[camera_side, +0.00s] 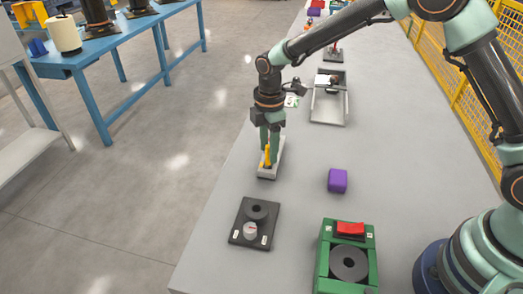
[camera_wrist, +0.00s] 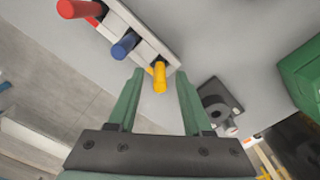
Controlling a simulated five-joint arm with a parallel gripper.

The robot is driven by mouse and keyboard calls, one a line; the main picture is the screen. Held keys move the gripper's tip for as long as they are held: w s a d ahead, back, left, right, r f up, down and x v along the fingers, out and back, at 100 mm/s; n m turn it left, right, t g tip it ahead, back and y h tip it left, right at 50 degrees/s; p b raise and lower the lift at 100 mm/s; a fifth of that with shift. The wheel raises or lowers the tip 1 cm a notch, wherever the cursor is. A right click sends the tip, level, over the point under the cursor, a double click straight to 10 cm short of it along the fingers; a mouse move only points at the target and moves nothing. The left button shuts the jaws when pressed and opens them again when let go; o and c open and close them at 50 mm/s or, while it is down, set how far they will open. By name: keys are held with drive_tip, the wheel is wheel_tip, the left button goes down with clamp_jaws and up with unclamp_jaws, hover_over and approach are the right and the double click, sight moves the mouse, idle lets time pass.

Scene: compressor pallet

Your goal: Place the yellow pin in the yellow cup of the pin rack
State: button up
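The yellow pin (camera_side: 266,158) stands at the near end of the white pin rack (camera_side: 266,174). It also shows in the wrist view (camera_wrist: 160,80) at the rack's end, its foot on or in the rack (camera_wrist: 167,56). A blue pin (camera_wrist: 124,46) and a red pin (camera_wrist: 80,9) stand farther along the rack. My gripper (camera_side: 270,146) points down over the near end of the rack. In the wrist view its two fingers are apart, one on each side of the yellow pin, with visible gaps. The cup under the yellow pin is hidden.
A purple block (camera_side: 337,180) lies on the bench to the right of the rack. A dark plate with a ring (camera_side: 258,210) and a green fixture (camera_side: 325,262) stand nearer. A metal tray (camera_side: 329,112) lies behind to the right. The bench's left edge is close to the rack.

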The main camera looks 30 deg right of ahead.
drive_tip(key=s+d+r+m+t, duration=0.1)
drive_tip(key=d+r+m, duration=0.1)
drive_tip(key=r, duration=0.6)
drive_tip(key=s+d+r+m, duration=0.1)
drive_tip(key=s+d+r, duration=0.1)
drive_tip(key=r, duration=0.7)
drive_tip(key=s+d+r+m+t, duration=0.1)
drive_tip(key=s+d+m+t, duration=0.1)
drive_tip(key=s+d+m, duration=0.3)
drive_tip(key=s+d+m+t, duration=0.2)
drive_tip(key=s+d+m, duration=0.2)
drive_tip(key=s+m, duration=0.4)
drive_tip(key=shift+s+d+r+m+t, duration=0.3)
drive_tip(key=shift+s+d+r+m, duration=0.1)
drive_tip(key=shift+s, duration=0.5)
